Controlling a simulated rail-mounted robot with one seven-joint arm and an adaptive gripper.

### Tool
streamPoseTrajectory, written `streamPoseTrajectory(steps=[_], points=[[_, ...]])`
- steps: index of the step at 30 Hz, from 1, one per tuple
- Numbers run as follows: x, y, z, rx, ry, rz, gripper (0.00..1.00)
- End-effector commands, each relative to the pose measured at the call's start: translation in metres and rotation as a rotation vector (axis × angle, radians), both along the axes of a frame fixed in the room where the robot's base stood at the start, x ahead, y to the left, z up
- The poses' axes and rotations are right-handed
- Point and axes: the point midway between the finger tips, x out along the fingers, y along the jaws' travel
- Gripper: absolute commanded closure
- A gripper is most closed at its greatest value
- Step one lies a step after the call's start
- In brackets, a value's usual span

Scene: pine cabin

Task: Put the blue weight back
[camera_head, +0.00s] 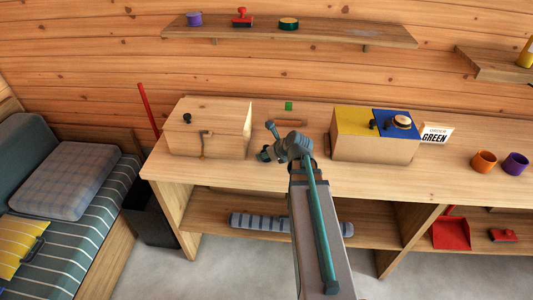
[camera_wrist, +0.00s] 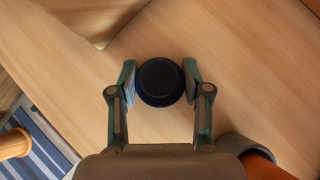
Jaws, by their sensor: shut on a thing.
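The blue weight (camera_wrist: 160,82) is a dark navy disc in the wrist view, seen from above, with a raised round top. My gripper (camera_wrist: 160,78) is shut on it, one fingertip at each side. In the head view my gripper (camera_head: 268,143) is over the middle of the workbench (camera_head: 300,178), between two wooden boxes. The weight is too small and covered to make out clearly there. I cannot tell whether it touches the bench top.
A plain wooden box (camera_head: 210,129) with a dark knob is left of my gripper. A box with yellow and blue top panels (camera_head: 372,135) is right, beside an "ORDER GREEN" sign (camera_head: 436,134). Orange (camera_head: 484,162) and purple (camera_head: 515,163) cups stand farther right. A wall shelf (camera_head: 345,32) hangs above.

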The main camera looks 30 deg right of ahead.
Motion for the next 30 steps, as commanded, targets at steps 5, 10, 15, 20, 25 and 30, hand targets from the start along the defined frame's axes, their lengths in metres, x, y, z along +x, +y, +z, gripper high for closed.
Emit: streamPoseTrajectory(steps=[5, 10, 15, 20, 25, 30], points=[[0.000, 0.000, -0.002, 0.000, 0.000, 0.000, 0.35], [0.000, 0.000, -0.002, 0.000, 0.000, 0.000, 0.27], [0.000, 0.000, -0.002, 0.000, 0.000, 0.000, 0.27], [-0.003, 0.000, 0.004, 0.000, -0.001, -0.001, 0.27], [-0.018, -0.003, 0.017, -0.002, -0.002, -0.001, 0.27], [-0.040, -0.007, 0.039, -0.002, -0.003, -0.001, 0.27]])
